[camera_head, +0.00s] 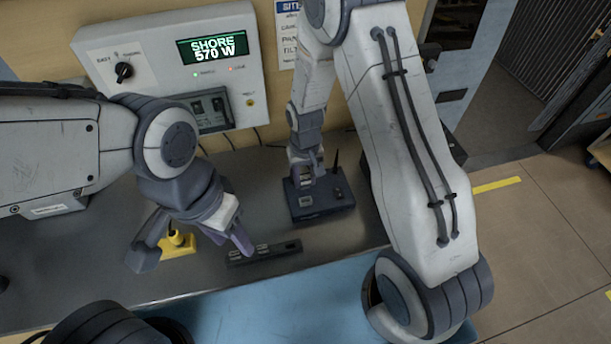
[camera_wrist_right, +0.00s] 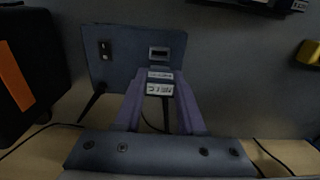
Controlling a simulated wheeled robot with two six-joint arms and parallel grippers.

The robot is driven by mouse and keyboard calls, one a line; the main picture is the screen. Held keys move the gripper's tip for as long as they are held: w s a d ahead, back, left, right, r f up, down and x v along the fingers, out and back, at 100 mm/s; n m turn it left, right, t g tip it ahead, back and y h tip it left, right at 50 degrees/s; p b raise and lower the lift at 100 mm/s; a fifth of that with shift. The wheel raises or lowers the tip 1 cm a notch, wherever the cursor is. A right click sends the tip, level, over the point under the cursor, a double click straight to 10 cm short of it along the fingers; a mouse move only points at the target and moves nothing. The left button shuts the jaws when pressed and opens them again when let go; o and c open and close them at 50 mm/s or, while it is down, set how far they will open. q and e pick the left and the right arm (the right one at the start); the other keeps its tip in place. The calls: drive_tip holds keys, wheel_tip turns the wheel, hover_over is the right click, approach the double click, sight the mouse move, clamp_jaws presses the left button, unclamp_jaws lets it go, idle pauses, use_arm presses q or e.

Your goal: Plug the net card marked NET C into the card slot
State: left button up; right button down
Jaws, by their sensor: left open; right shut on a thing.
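My right gripper (camera_wrist_right: 160,104) is shut on a small card (camera_wrist_right: 160,89) with white label plates; its lettering looks like NET C but is only partly legible. The dark blue box (camera_wrist_right: 115,70) lies beyond the fingertips in the right wrist view. Its card slot (camera_wrist_right: 159,52) shows as a small framed opening, just past the card in the picture; the card appears outside it. In the head view my right gripper (camera_head: 304,172) is over the back of the box (camera_head: 325,205), and the card is hard to make out. My left gripper (camera_head: 192,252) is open above the counter.
A dark rack (camera_head: 264,254) with small labelled pieces lies right of my left gripper. A yellow object (camera_head: 178,246) sits between its fingers in the picture. An antenna (camera_head: 335,161) rises from the box. The SHORE panel (camera_head: 170,70) is behind. A dark case with an orange stripe (camera_wrist_right: 14,75) stands beside the box.

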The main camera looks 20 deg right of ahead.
sight(306, 188)
drive_tip(key=shift+f+b, duration=1.8)
drive_tip(key=shift+f, duration=0.6)
drive_tip(key=shift+f+b, duration=1)
drive_tip(key=shift+f, duration=0.4)
drive_tip(key=shift+c, duration=2.1)
unclamp_jaws()
wheel_tip(306, 188, up, 10)
drive_tip(key=shift+f+b, duration=0.1)
drive_tip(key=shift+b, duration=0.6)
drive_tip(key=shift+s+r, duration=0.1)
drive_tip(key=shift+r, duration=0.3)
